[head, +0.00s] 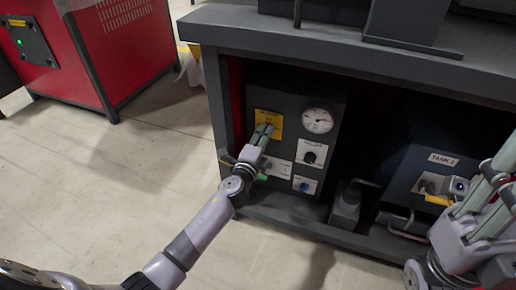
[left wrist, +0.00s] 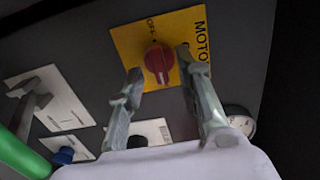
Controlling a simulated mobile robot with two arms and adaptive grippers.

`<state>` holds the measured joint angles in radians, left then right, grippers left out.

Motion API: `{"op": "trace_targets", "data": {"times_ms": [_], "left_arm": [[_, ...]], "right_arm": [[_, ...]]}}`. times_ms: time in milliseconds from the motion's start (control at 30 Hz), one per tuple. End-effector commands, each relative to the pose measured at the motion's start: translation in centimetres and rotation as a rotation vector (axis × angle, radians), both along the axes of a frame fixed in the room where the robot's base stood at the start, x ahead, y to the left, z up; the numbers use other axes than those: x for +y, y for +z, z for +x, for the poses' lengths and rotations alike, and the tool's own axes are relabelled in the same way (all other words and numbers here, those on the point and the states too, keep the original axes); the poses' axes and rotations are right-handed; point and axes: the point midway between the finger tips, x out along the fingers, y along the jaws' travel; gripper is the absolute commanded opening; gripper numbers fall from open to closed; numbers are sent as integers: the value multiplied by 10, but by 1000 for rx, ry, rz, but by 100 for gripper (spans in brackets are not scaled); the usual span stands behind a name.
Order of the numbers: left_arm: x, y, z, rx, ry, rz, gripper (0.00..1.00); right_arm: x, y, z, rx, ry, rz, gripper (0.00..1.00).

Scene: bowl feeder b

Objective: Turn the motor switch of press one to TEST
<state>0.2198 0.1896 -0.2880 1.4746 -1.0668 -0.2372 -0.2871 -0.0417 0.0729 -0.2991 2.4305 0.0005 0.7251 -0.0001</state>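The motor switch is a red round knob (left wrist: 158,64) on a yellow plate (left wrist: 122,50) in the left wrist view. The plate reads OFF and part of MOTOR; no TEST mark is readable. The plate (head: 268,117) also shows on the dark panel in the head view, its knob hidden by my gripper. My left gripper (left wrist: 158,62) is open, with its two fingertips apart on either side of the knob; I cannot tell if they touch it. It shows in front of the plate in the head view (head: 266,130). My right gripper (head: 490,185) is at the right edge, its fingertips unclear.
A pressure gauge (head: 318,120), a black knob (head: 310,157) and a blue knob (head: 304,187) sit on the same panel. A green handle (left wrist: 20,155) is close by my left gripper. A tank unit (head: 420,180) stands right. Floor at left is clear.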

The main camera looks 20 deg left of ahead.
Motion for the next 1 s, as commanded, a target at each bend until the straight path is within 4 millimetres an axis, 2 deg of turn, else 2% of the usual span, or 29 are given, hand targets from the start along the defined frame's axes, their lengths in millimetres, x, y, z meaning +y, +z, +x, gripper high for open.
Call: {"op": "trace_targets", "data": {"times_ms": [300, 500, 700, 1000], "left_arm": [[2, -2, -62, 5, -1, -3, 32], [2, -1, -95, 3, -1, -2, 32], [3, -1, -110, 3, 0, -2, 32], [3, -1, -112, 2, -1, -1, 32]], "right_arm": [[0, -1, 1, 4, 1, 1, 31], [0, -1, 1, 4, 1, 1, 31], [0, -1, 1, 5, 1, 2, 31], [0, -1, 1, 4, 1, 1, 31]]}}
